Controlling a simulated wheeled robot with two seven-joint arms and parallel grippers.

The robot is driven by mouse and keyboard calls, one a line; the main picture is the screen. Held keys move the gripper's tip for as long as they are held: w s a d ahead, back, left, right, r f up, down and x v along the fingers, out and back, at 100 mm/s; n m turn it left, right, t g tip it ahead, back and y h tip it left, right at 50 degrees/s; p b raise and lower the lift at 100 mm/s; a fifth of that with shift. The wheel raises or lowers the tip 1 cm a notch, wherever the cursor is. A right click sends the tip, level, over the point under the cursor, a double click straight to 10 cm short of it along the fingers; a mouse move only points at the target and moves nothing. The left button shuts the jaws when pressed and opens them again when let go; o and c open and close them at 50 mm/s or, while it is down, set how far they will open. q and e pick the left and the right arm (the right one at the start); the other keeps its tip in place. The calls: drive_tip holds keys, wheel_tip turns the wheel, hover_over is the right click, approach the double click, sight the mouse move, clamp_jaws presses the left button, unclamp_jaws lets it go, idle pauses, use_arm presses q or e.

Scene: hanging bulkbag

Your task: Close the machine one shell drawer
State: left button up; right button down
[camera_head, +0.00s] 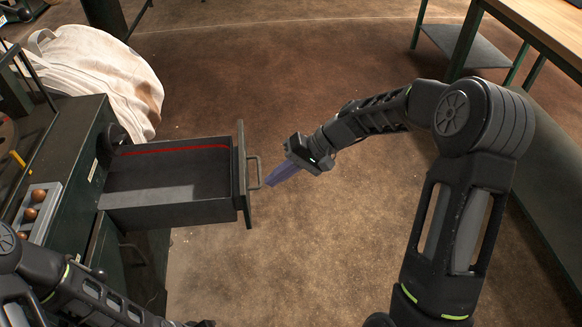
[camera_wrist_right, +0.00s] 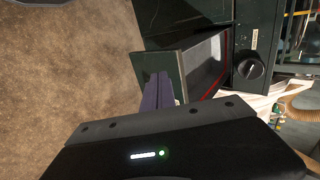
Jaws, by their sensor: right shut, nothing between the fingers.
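The shell drawer (camera_head: 165,180) is pulled out to the right from the dark green machine (camera_head: 75,150) in the head view. It looks empty, with a red line along its far inner wall. Its front panel (camera_head: 242,175) has a bar handle (camera_head: 255,172). My right gripper (camera_head: 270,182) is shut and empty, its bluish fingers pointing at the handle side of the panel, very close to the handle. In the right wrist view the fingers (camera_wrist_right: 157,92) overlap the front panel (camera_wrist_right: 160,62); contact cannot be told. My left arm enters at lower left; its gripper (camera_head: 205,323) is barely visible at the bottom edge.
A white bulk bag (camera_head: 95,75) lies behind the machine. A tray with brown round objects (camera_head: 38,205) sits on the machine top. A black knob (camera_wrist_right: 250,67) is beside the drawer. A wooden-topped table (camera_head: 545,30) stands at right. The brown floor between is clear.

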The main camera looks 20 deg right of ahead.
use_arm(q)
drive_tip(key=shift+f, duration=0.15)
use_arm(e)
drive_tip(key=shift+w+a+f, duration=0.1)
drive_tip(key=shift+w+a, duration=0.1)
drive_tip(key=shift+a, duration=0.55)
drive_tip(key=shift+w+a+f, duration=0.1)
drive_tip(key=shift+w+a, duration=0.05)
drive_tip(key=shift+a, duration=0.6)
drive_tip(key=shift+w+a+f, duration=0.1)
drive_tip(key=shift+w+a, duration=0.1)
drive_tip(key=shift+a, duration=0.55)
drive_tip(key=shift+a, duration=0.1)
